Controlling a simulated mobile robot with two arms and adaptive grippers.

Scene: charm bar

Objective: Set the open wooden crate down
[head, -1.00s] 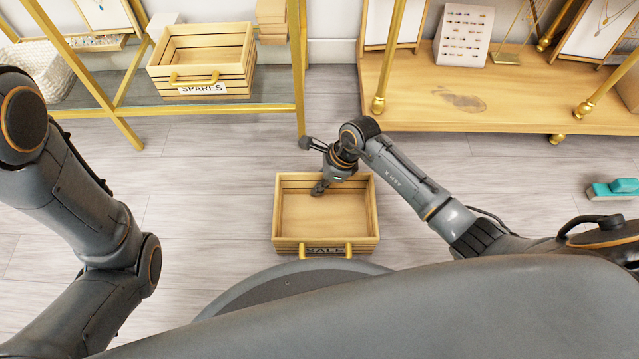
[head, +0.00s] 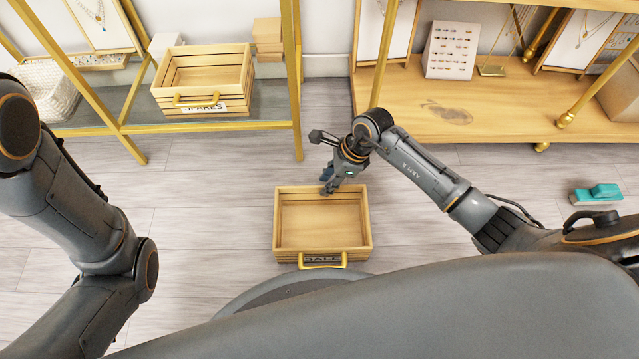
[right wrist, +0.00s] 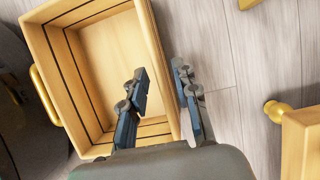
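The open wooden crate (head: 320,252), labelled SALE with a yellow handle on its near side, looks level and empty. It appears to rest on the grey floor in front of my base. My right gripper (head: 327,182) is at its far rim. In the right wrist view the gripper (right wrist: 161,90) is open, one finger over the crate's inside and one outside its wall; the crate's rim (right wrist: 154,60) runs between them with gaps. I cannot tell how high the fingertips are above the rim. My left arm shows at the left; its gripper is out of view.
A second wooden crate (head: 207,92), labelled SPARES, stands on the gold-framed shelf at the left. A wooden display shelf (head: 500,120) with jewelry stands is at the back right. The floor around the crate is clear.

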